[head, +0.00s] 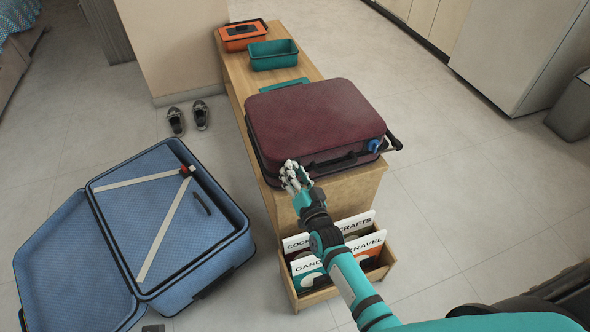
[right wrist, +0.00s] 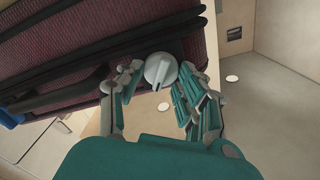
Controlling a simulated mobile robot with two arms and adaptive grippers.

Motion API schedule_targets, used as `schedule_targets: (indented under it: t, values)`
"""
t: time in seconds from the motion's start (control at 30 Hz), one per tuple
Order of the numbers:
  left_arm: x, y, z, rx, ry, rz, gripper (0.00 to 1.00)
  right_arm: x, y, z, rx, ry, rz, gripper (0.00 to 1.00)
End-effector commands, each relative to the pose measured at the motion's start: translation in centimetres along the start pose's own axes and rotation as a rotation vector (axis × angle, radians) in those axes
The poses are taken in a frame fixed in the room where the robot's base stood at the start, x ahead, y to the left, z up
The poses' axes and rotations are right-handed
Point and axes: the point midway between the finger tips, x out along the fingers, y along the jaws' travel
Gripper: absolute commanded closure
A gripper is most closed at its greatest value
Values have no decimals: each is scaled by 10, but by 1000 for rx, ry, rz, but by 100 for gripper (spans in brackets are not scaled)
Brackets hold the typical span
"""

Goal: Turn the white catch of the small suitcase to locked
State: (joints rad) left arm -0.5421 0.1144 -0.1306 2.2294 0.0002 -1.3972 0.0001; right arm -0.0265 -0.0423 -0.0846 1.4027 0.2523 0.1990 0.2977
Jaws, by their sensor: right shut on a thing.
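The small suitcase (head: 318,115) is maroon, closed, and lies flat on a wooden bench. Its front side also fills the upper left of the right wrist view (right wrist: 80,70). The white catch (right wrist: 161,70) is a round knob with a raised ridge on that side. My right gripper (head: 293,177) is at the suitcase's near left corner, its fingers on both sides of the catch and shut on it. In the head view the gripper covers the catch. I cannot tell whether the catch stands at locked. My left gripper is out of view.
A blue catch (head: 374,145) is at the suitcase's right front. The bench (head: 350,190) also holds a teal bin (head: 273,55) and an orange box (head: 242,33). Below my right gripper is a file box (head: 340,275). A large open blue suitcase (head: 75,270) lies left on the floor.

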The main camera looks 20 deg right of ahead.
Motion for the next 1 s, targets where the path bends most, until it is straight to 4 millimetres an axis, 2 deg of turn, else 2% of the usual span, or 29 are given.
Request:
schedule_targets:
  t: [0.2, 0.43, 1.0]
  values:
    - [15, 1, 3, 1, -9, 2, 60, 0, 1, 0, 204, -1, 0, 96]
    - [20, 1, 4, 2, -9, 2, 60, 0, 2, 1, 422, -1, 0, 96]
    - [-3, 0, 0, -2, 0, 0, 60, 0, 4, 2, 877, -1, 0, 96]
